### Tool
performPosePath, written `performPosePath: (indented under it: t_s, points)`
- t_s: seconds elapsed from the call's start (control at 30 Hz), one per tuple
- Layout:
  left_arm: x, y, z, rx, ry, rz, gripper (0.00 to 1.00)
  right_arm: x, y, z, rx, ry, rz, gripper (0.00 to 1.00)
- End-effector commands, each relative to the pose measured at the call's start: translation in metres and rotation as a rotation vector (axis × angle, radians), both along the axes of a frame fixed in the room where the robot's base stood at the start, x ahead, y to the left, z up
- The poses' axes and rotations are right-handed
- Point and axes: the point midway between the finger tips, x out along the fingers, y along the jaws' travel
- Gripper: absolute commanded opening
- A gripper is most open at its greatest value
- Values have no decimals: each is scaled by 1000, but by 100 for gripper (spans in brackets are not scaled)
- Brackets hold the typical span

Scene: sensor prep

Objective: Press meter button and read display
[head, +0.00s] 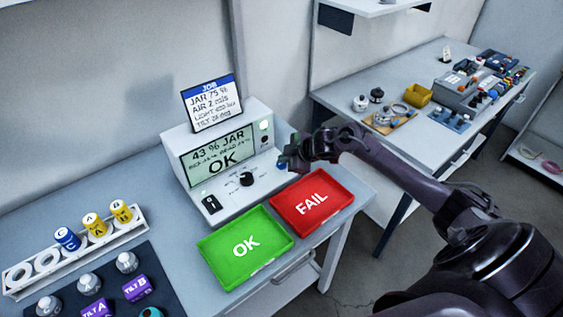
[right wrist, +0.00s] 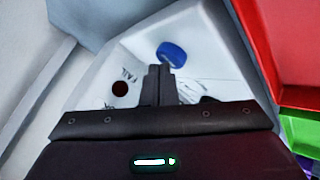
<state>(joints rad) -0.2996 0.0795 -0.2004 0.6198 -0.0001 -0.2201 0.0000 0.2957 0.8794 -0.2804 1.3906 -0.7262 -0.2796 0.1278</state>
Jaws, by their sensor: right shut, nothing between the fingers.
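The meter (head: 225,197) is a white console with a sloped front on the bench. Its lit display (head: 217,154) reads "43 % JAR" above a smaller, unclear line and a large "OK". A round blue button (right wrist: 171,53) shows in the right wrist view on the meter's white face. My right gripper (head: 287,162) is shut and empty at the meter's right end. Its fingertips (right wrist: 159,70) overlap the button's lower edge in the right wrist view; I cannot tell whether they touch it. My left gripper is not in view.
A job card (head: 212,103) stands on the meter. A green OK tray (head: 212,256) and a red FAIL tray (head: 337,182) lie in front. A rack (head: 18,290) with coloured jars stands at left. A second bench (head: 340,98) with equipment is at right.

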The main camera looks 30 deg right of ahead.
Motion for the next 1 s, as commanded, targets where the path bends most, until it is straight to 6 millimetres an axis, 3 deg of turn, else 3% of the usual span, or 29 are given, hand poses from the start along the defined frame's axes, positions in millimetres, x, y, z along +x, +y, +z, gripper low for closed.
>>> performPosePath:
  t_s: [0.13,0.57,1.0]
  points:
    - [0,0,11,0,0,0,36,0,0,11,0,0,0,0]
    - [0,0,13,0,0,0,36,0,0,14,0,-1,0,0]
    - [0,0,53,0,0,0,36,0,0,57,0,-2,1,0]
